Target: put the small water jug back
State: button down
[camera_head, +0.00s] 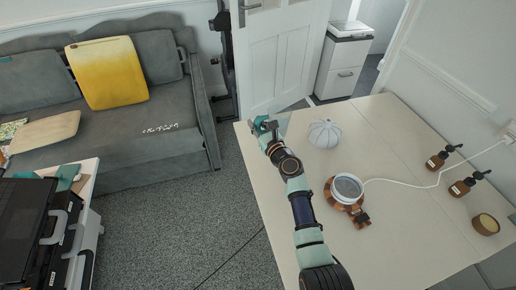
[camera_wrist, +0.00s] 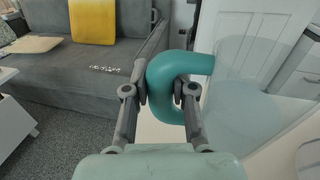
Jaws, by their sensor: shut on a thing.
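The small water jug has a teal handle (camera_wrist: 160,72) and a clear see-through body (camera_wrist: 255,50), which spreads to the right in the wrist view. My gripper (camera_wrist: 166,90) is shut on the handle, one finger on either side of it. In the head view my gripper (camera_head: 267,130) is at the far left corner of the pale table (camera_head: 300,165), with the teal handle (camera_head: 262,121) at its tip. The clear body is hard to make out there. I cannot tell whether the jug's base touches the table.
A white ribbed pumpkin-like object (camera_head: 324,134) stands just right of my gripper. Two brown pump bottles (camera_head: 437,160) (camera_head: 463,187) and a small brown bowl (camera_head: 486,225) are at the right.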

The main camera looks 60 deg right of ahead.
notch_tip(320, 180, down, 7)
jog(key=b, duration=0.4)
jog(key=shift+f+b, duration=0.2)
jog(key=shift+b, duration=0.15)
jog(key=shift+r, duration=0.2)
jog(key=shift+f, duration=0.1)
jog(key=c, duration=1.4)
grip_release()
jog(key=shift+f, duration=0.15)
jog(key=o, duration=0.4)
jog(key=shift+o, duration=0.2)
